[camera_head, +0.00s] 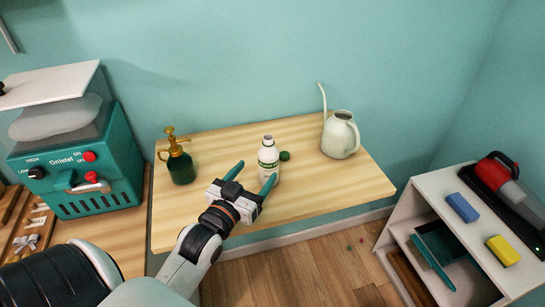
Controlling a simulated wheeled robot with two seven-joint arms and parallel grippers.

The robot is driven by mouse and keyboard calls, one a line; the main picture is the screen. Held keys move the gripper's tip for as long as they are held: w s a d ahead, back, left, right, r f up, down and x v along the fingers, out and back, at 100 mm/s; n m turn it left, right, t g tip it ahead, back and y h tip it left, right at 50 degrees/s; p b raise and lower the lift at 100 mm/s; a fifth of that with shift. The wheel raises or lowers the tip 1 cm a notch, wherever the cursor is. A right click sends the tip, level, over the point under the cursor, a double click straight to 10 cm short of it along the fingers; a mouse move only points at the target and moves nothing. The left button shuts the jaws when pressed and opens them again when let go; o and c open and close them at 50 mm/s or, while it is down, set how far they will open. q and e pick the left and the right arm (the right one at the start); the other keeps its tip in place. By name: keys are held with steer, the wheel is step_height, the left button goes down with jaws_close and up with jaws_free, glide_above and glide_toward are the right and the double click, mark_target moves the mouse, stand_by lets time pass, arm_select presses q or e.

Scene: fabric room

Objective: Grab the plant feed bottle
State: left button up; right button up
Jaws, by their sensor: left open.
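The plant feed bottle (267,152) is white with a green label. It stands upright on the wooden table (325,193). A small round green thing (285,156), perhaps its cap, lies just right of it. My left gripper (252,175) is open and empty at the near side of the bottle. Its right finger overlaps the bottle's lower part in the picture; I cannot tell whether they touch. Its left finger is to the left of the bottle. My right gripper is not in view.
A dark green spray bottle (181,165) stands left of my gripper, and a pale watering can (339,137) stands to the right. A teal machine (85,170) is at the left. A white shelf (440,185) with sponges is at the right. The table's front right is clear.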

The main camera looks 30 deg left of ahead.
mark_target(264, 163)
arm_select(q)
steer(key=w, duration=0.4)
steer(key=shift+a, duration=0.2)
steer(key=shift+w+f+p, duration=0.1)
steer(key=shift+w+p, duration=0.15)
steer(key=shift+p, duration=0.05)
steer(key=shift+w+a+p, duration=0.15)
steer(key=shift+w+p, duration=0.15)
steer(key=shift+w, duration=0.65)
steer(key=shift+w+a+f, duration=0.1)
steer(key=shift+w, duration=1.05)
steer(key=shift+w+f, duration=0.1)
steer(key=shift+w, duration=0.3)
steer(key=shift+s, duration=0.1)
steer(key=shift+c, duration=0.3)
steer(key=c, duration=1.1)
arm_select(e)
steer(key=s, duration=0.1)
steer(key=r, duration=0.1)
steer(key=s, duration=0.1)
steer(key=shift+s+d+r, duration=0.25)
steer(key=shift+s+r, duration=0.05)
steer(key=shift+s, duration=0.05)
arm_select(q)
steer(key=shift+r, duration=0.25)
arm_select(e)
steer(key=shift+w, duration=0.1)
